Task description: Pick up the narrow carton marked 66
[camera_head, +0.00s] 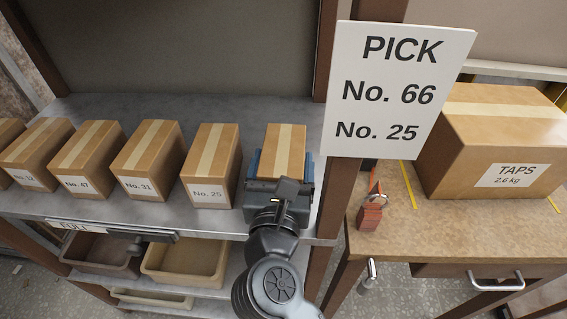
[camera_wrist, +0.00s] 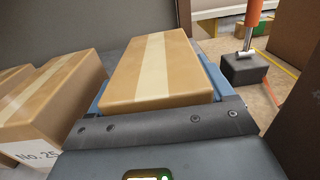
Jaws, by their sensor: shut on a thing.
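A narrow brown carton (camera_head: 285,143) with a pale tape strip is at the right end of the shelf row. Its front face is hidden behind my gripper, so I cannot read its number. My gripper (camera_head: 281,168) is shut on this carton, with a blue finger along each side. In the wrist view the carton (camera_wrist: 152,72) sits upright between the fingers. I cannot tell whether its base touches the shelf. A white sign (camera_head: 395,95) reads "PICK No. 66 No. 25".
The carton marked No. 25 (camera_head: 212,168) stands just left of the held one, with a gap between. Cartons No. 31 (camera_head: 148,162) and No. 47 (camera_head: 88,162) are further left. A brown post (camera_head: 335,190) is close on the right. A large TAPS box (camera_head: 490,140) sits on the bench beyond.

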